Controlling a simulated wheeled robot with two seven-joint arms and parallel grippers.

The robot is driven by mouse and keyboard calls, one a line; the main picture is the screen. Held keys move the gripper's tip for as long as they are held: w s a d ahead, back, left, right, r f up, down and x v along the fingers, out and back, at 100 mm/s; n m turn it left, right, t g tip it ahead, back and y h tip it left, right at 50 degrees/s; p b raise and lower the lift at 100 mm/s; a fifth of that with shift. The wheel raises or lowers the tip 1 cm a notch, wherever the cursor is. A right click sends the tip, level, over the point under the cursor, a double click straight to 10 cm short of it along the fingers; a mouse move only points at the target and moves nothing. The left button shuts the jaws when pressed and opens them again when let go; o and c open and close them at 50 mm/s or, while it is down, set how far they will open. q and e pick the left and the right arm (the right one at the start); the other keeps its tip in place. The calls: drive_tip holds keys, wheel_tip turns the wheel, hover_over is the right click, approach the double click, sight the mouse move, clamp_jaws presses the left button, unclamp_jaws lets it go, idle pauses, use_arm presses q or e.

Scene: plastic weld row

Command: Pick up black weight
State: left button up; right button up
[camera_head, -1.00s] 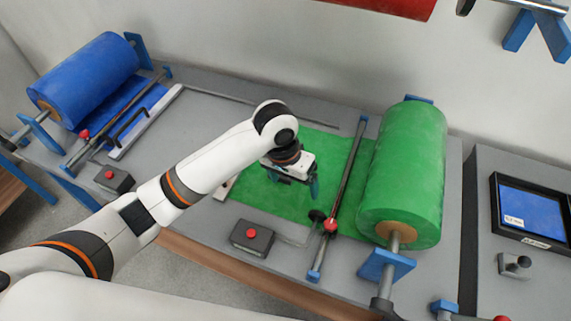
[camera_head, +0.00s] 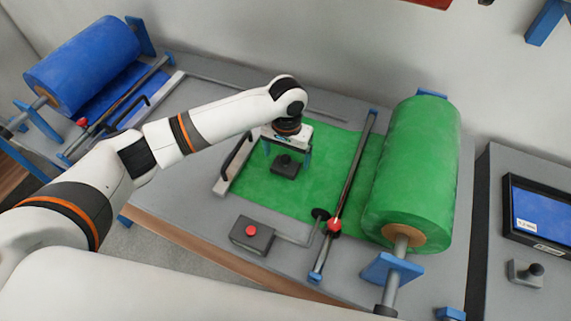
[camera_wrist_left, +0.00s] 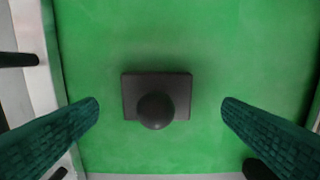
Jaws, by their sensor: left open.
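The black weight (camera_head: 286,166) is a dark square block with a round knob, lying on the green plastic sheet (camera_head: 333,170). In the left wrist view the weight (camera_wrist_left: 157,98) sits near the middle of the picture, on the sheet. My left gripper (camera_head: 287,163) is above it, with its fingers open on either side. In the left wrist view the fingers (camera_wrist_left: 160,112) are wide apart, with clear gaps between them and the weight. My right gripper is not in view.
A black-handled sealing bar (camera_head: 235,163) borders the sheet's left side. A rod with a red knob (camera_head: 333,225) and a green roll (camera_head: 412,170) stand to the right. A red-button box (camera_head: 252,235) is at the front edge. A blue roll (camera_head: 82,65) is at the far left.

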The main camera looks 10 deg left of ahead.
sight(285, 156)
use_arm(q)
wheel_tip(285, 156, down, 4)
drive_tip(key=shift+a+f, duration=0.1)
drive_tip(key=shift+a, duration=0.05)
drive_tip(key=c, duration=1.5)
